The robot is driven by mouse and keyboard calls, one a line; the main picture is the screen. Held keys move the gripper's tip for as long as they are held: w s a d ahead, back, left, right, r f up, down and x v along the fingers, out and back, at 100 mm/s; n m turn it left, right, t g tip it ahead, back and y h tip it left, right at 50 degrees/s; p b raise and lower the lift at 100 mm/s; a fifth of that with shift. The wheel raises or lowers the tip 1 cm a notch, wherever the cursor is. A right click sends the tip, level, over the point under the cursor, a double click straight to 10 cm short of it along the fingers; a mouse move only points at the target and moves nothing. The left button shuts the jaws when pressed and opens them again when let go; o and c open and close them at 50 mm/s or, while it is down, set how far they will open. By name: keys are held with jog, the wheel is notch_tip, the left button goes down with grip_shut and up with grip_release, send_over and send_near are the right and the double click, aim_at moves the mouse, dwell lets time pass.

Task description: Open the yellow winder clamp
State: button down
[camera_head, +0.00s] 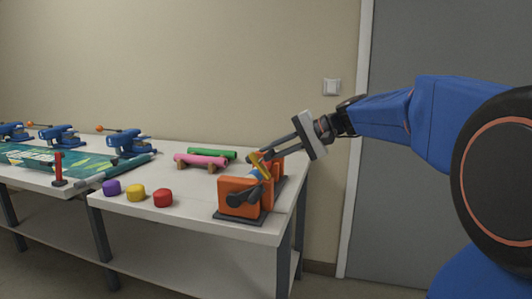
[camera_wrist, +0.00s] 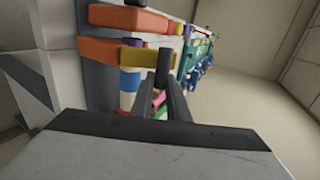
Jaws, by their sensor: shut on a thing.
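The yellow winder clamp (camera_head: 260,165) is a short tilted bar on the orange winder (camera_head: 238,197), which stands on a dark base at the right end of the table. In the wrist view the yellow clamp (camera_wrist: 137,57) reaches the fingertips, with the winder's orange block (camera_wrist: 126,17) beyond. My gripper (camera_head: 262,156) comes in from the upper right with its fingers on the clamp. In the wrist view my gripper (camera_wrist: 164,66) is shut on the clamp's end; the fingers hide part of it. A blue and white roll (camera_wrist: 130,92) lies just below the clamp.
A pink roll (camera_head: 200,161) and a green roll (camera_head: 212,153) lie left of the winder. Purple (camera_head: 112,187), yellow (camera_head: 136,192) and red (camera_head: 163,198) round pieces sit along the front edge. Blue clamping devices (camera_head: 130,141) stand at the back left. The wall is behind the table.

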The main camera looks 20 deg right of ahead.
jog(key=shift+s+d+f+t+y, duration=0.2)
jog(key=shift+s+d+t+y, duration=0.25)
jog(key=shift+y, duration=0.35)
jog(key=shift+s+d+f+t+y, duration=0.2)
jog(key=shift+d+t+y, duration=0.2)
jog(key=shift+t+y, duration=0.35)
jog(key=shift+s+d+f+t+y, duration=0.2)
jog(key=shift+s+d+t+y, duration=0.25)
jog(key=shift+y, duration=0.4)
jog(key=shift+w, duration=0.1)
jog(key=c, duration=2)
grip_release()
jog(key=v, duration=1.7)
jog(key=shift+f, duration=0.25)
jog(key=shift+d, duration=0.1)
